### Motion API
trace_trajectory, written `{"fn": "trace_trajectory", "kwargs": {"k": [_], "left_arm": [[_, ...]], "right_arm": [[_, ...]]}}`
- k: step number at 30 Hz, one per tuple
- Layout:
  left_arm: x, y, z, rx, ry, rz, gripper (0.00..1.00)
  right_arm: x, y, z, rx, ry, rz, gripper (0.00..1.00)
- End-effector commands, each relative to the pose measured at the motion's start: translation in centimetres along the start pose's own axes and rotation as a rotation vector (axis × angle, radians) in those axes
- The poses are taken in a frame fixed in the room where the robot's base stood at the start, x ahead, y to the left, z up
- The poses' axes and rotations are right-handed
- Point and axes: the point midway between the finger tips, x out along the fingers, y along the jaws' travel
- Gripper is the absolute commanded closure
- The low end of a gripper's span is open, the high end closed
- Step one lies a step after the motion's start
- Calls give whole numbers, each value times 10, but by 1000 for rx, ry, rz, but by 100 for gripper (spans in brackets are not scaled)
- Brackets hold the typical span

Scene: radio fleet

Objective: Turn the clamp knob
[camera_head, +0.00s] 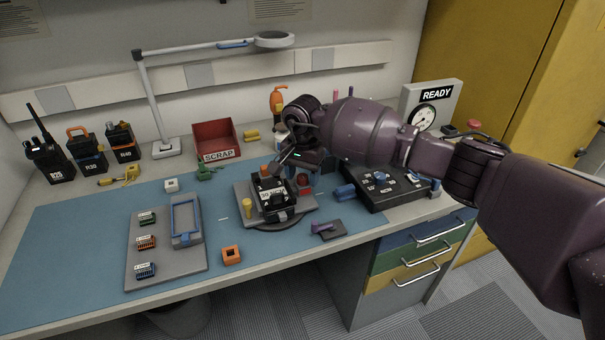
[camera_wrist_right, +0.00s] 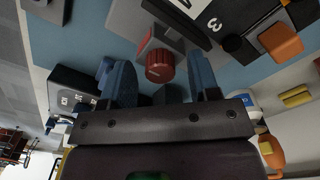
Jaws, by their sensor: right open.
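The red clamp knob (camera_wrist_right: 160,67) is round and ridged, and sits on a grey block on the work fixture. It also shows as a small red shape in the head view (camera_head: 305,182), right of the black radio (camera_head: 272,207) held on the fixture's grey base (camera_head: 243,192). My right gripper (camera_wrist_right: 159,78) is open, with its blue fingers on either side of the knob and visible gaps to it. In the head view the right gripper (camera_head: 305,160) is above and behind the knob, partly covered by its own arm. My left gripper is not in view.
A black test box (camera_head: 385,188) stands right of the fixture. A grey parts plate (camera_head: 140,262) lies to the left, with an orange square part (camera_head: 231,255) between. A red scrap bin (camera_head: 215,137) and lamp base (camera_head: 166,149) stand behind. The mat's left part is clear.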

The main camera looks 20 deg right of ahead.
Motion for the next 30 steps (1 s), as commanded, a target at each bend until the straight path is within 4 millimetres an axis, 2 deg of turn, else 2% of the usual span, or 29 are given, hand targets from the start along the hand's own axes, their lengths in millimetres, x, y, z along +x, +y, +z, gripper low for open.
{"fn": "trace_trajectory", "kwargs": {"k": [3, 13, 23, 30], "left_arm": [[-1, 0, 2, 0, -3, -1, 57], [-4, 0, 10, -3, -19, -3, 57], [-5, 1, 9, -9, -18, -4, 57], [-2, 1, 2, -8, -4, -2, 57]], "right_arm": [[0, 0, 0, 0, 0, 0, 44], [0, 0, 0, 0, 0, -1, 93], [-1, 0, 0, 49, 0, -2, 93], [-2, 0, 0, 200, 0, -1, 93]]}}
